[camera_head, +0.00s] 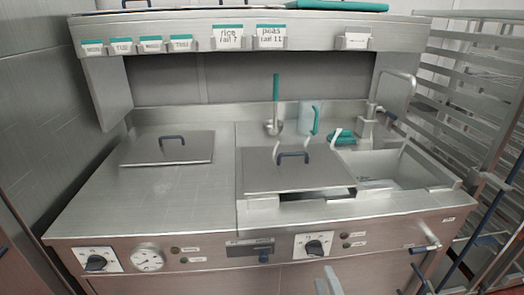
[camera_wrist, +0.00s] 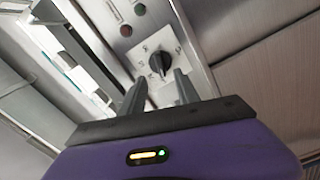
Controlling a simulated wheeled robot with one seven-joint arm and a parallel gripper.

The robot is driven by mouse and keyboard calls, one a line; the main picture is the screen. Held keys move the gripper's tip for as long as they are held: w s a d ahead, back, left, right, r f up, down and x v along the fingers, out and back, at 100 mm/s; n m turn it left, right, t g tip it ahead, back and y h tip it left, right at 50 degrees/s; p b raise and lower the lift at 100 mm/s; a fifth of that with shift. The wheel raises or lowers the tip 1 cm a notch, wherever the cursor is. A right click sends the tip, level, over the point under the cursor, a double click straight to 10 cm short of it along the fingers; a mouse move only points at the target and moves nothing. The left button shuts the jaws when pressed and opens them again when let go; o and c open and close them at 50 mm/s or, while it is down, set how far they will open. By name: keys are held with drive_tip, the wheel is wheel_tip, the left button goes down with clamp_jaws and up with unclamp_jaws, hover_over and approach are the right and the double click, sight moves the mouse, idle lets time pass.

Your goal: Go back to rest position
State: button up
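My gripper (camera_wrist: 160,92) is open and empty in the wrist view, with its two grey fingers apart. Its fingertips also show at the bottom edge of the head view (camera_head: 328,281), in front of the kettle unit's front panel. A black rotary knob on a white plate (camera_head: 313,245) is just above the fingertips. It also shows in the wrist view (camera_wrist: 160,62), beyond and between the fingers. Whether the fingers touch the panel cannot be told. The rest of my arm is out of view in the head view.
The steel counter has a left lid (camera_head: 167,149) and a right lid (camera_head: 295,167) with blue handles. A sink (camera_head: 385,168) lies at the right. A ladle (camera_head: 275,105) and clear jug (camera_head: 309,117) stand behind. A shelf (camera_head: 250,50) spans above; a rack (camera_head: 470,90) is at right.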

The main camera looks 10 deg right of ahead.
drive_tip(key=s+r+m+g+p, duration=0.1)
drive_tip(key=s+r+m, duration=0.3)
drive_tip(key=s, duration=0.8)
drive_tip(key=s+r+m+g+p, duration=0.1)
drive_tip(key=s+r+m, duration=0.3)
drive_tip(key=s, duration=0.8)
drive_tip(key=s+r+m+g+p, duration=0.1)
drive_tip(key=s+r+m, duration=0.3)
drive_tip(key=s, duration=0.8)
drive_tip(key=shift+s+r+m+p, duration=0.25)
drive_tip(key=shift+m+p, duration=0.55)
drive_tip(key=shift+m, duration=0.4)
drive_tip(key=shift+o, duration=0.3)
